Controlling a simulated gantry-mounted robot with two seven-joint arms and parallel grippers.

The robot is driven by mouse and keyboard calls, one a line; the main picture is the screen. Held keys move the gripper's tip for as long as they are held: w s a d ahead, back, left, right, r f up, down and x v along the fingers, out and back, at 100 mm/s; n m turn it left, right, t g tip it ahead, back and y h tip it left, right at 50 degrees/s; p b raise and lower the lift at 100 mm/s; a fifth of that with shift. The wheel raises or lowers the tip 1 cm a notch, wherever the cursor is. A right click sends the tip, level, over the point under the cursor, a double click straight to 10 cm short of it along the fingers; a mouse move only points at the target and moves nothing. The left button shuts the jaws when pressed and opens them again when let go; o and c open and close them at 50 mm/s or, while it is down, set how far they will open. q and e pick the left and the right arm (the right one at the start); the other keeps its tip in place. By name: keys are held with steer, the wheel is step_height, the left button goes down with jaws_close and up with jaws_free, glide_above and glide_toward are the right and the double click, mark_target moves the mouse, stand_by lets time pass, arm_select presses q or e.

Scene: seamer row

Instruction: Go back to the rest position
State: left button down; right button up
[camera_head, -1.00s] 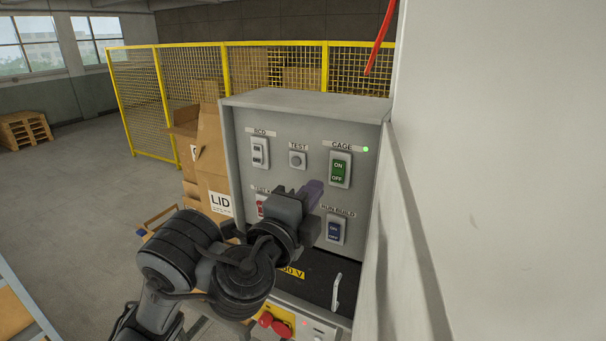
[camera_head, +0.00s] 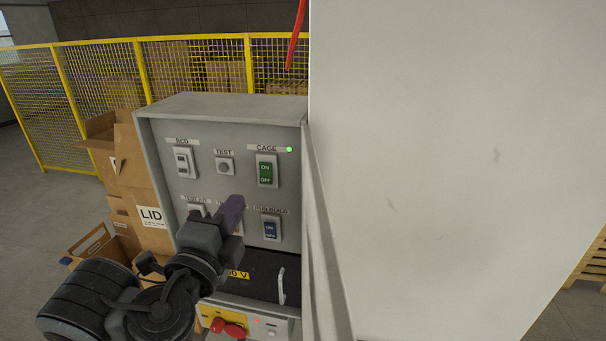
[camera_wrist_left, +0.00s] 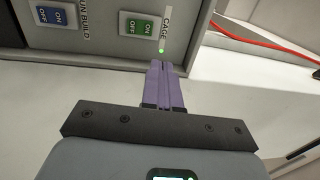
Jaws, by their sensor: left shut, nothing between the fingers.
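My left gripper (camera_head: 233,206) is in front of the grey switch panel (camera_head: 219,108), its purple fingers pointing up and to the right. The fingers also show in the left wrist view (camera_wrist_left: 164,82), closed together with nothing between them. In the head view they cover part of the lower row of switches. The CAGE switch (camera_head: 266,171) is green, with a green light (camera_head: 289,149) beside its label. The RUN BUILD switch (camera_head: 271,228) is blue and lies right of the fingers. I cannot tell whether the fingers touch the panel. My right gripper is not seen.
A large pale wall (camera_head: 450,150) fills the right side, close to the panel. Cardboard boxes (camera_head: 140,185) stand left of the panel, with a yellow mesh fence (camera_head: 95,75) behind.

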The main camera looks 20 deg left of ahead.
arm_select(q)
steer(key=s+d+f+n+g+h, duration=0.1)
steer(key=s+d+f+g, duration=0.15)
steer(key=f, duration=1.15)
steer(key=s+d+f+g+h, duration=0.2)
steer(key=d+f+g, duration=0.15)
steer(key=f, duration=0.95)
steer(key=s+d+f+n+g+h, duration=0.1)
steer(key=s+f+n+g, duration=0.8)
steer(key=s+f, duration=0.8)
steer(key=f+n, duration=0.1)
steer(key=n, duration=0.2)
steer(key=shift+s, duration=0.15)
steer(key=shift+f, duration=0.1)
